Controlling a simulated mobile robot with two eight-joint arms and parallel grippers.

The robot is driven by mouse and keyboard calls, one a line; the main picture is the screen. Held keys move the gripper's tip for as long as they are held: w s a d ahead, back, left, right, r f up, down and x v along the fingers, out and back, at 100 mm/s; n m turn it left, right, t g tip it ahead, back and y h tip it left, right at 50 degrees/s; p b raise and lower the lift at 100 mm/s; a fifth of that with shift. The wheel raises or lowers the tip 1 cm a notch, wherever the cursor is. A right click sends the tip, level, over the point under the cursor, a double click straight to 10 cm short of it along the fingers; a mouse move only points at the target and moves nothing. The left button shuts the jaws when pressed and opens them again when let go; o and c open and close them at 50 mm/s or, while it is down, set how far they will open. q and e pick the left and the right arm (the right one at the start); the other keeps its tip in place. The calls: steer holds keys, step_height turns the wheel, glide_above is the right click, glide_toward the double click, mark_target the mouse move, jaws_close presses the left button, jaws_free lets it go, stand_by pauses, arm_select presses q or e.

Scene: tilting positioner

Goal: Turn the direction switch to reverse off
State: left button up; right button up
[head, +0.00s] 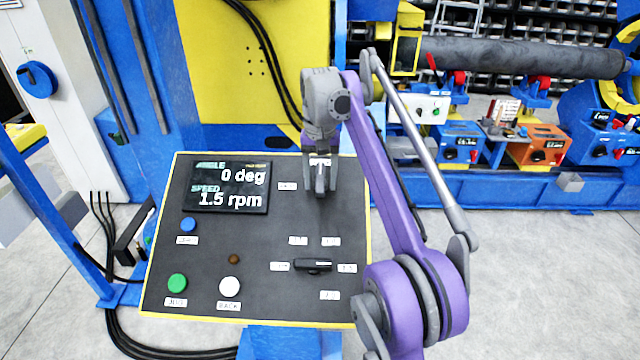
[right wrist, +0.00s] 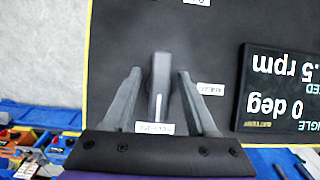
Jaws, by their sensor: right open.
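The direction switch (right wrist: 161,85) is a dark grey bar handle on the black control panel (head: 210,255). In the right wrist view it stands upright, with a pale mark near its lower end, towards the label (right wrist: 153,128) below it. Another label (right wrist: 210,89) sits to its right; neither text is readable. My right gripper (head: 320,192) is over the upper right of the panel and mostly covers the switch in the head view. In the right wrist view its open fingers (right wrist: 158,88) stand on both sides of the handle, with gaps visible. My left gripper is not in view.
The display (head: 228,187) reads 0 deg and 1.5 rpm. A black rotary knob (head: 313,265) ringed by labels sits below my gripper. Blue (head: 188,224), green (head: 177,282) and white (head: 230,286) buttons lie at the panel's left and bottom.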

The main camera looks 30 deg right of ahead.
steer(key=shift+f, duration=0.1)
jaws_close()
stand_by(0.3)
